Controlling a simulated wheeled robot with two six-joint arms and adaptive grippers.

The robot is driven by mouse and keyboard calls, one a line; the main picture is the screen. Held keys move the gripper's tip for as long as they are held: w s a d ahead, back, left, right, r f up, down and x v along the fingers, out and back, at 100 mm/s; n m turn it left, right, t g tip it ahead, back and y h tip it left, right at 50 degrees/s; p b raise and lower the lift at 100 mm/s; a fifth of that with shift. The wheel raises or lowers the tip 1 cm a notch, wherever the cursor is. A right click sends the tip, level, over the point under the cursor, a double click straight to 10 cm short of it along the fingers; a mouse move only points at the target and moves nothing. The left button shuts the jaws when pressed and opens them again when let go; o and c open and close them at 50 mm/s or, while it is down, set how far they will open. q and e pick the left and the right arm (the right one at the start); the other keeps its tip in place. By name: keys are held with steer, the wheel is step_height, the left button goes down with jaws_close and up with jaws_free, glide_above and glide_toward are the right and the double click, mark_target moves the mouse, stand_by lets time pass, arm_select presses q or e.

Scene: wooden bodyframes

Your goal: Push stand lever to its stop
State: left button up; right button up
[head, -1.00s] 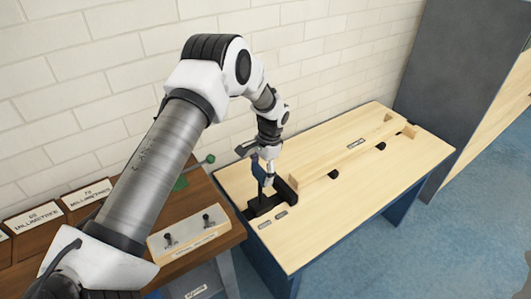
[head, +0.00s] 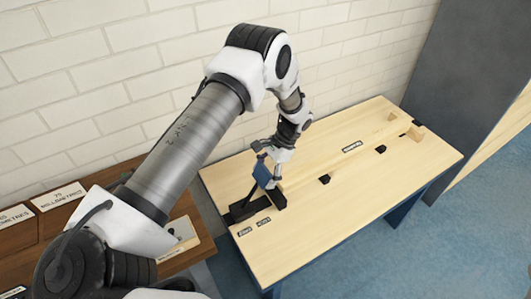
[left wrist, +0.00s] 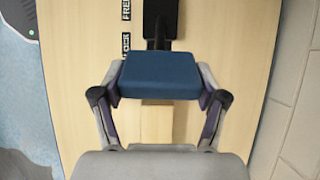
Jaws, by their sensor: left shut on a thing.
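The stand lever has a dark blue block handle (head: 264,172) on a thin black arm, rising from a black base (head: 240,211) at the near left part of the wooden bench. The lever leans toward the right, along the bench. My left gripper (head: 270,180) is shut on the blue handle. In the left wrist view the blue handle (left wrist: 160,76) sits between the two fingers of the left gripper (left wrist: 160,88), and the black mechanism shows beyond it. FREE (left wrist: 126,10) and LOCK (left wrist: 126,43) labels lie beside the mechanism. My right gripper is out of view.
The light wooden bench top (head: 330,210) is mostly clear, with a long wooden rail (head: 345,160) and small black pieces on it. A brick wall (head: 340,60) stands behind. A dark grey cabinet (head: 455,90) is at the right. A brown table (head: 75,215) with labelled plates is at the left.

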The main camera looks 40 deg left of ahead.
arm_select(q)
steer(key=shift+w+f, duration=0.1)
steer(key=o, duration=1.4)
steer(key=shift+o, duration=1.4)
steer(key=shift+w+d+f, duration=0.1)
steer(key=shift+w+d, duration=0.05)
steer(key=shift+w, duration=0.1)
steer(key=shift+s, duration=0.1)
steer(key=shift+r, duration=0.5)
steer(key=v, duration=1.1)
steer(key=shift+w, duration=0.2)
steer(key=shift+d, duration=0.1)
